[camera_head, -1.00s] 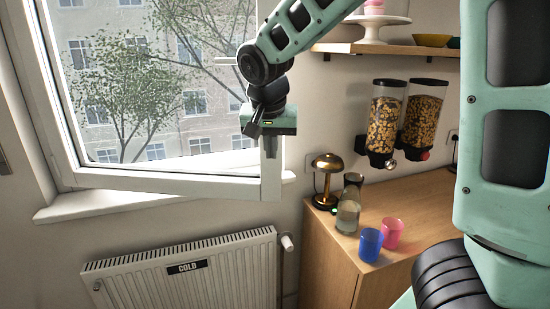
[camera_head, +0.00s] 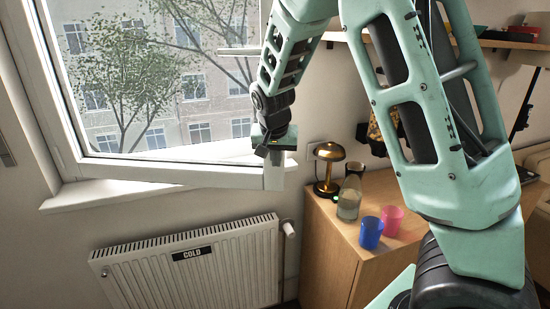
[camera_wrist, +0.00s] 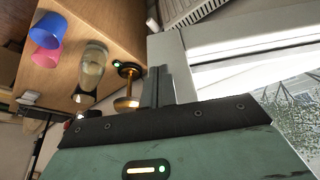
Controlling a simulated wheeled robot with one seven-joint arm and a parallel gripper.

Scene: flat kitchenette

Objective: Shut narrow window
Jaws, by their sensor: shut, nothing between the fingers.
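The window (camera_head: 170,172) has a white sash that stands open, tilted away from its frame, with its free lower right corner over the sill. A thin light handle (camera_head: 238,52) sticks out near its right edge in the head view. My gripper (camera_head: 274,160) is shut and empty at the lower right part of the sash. In the wrist view the closed fingers (camera_wrist: 158,88) lie beside the white sash edge (camera_wrist: 172,55). I cannot tell whether they touch it.
A radiator (camera_head: 195,265) is under the sill (camera_head: 85,195). To the right, a wooden cabinet (camera_head: 325,245) bears a brass lamp (camera_head: 330,152), a glass carafe (camera_head: 349,200), a blue cup (camera_head: 370,232) and a pink cup (camera_head: 392,218). A shelf (camera_head: 505,44) is above.

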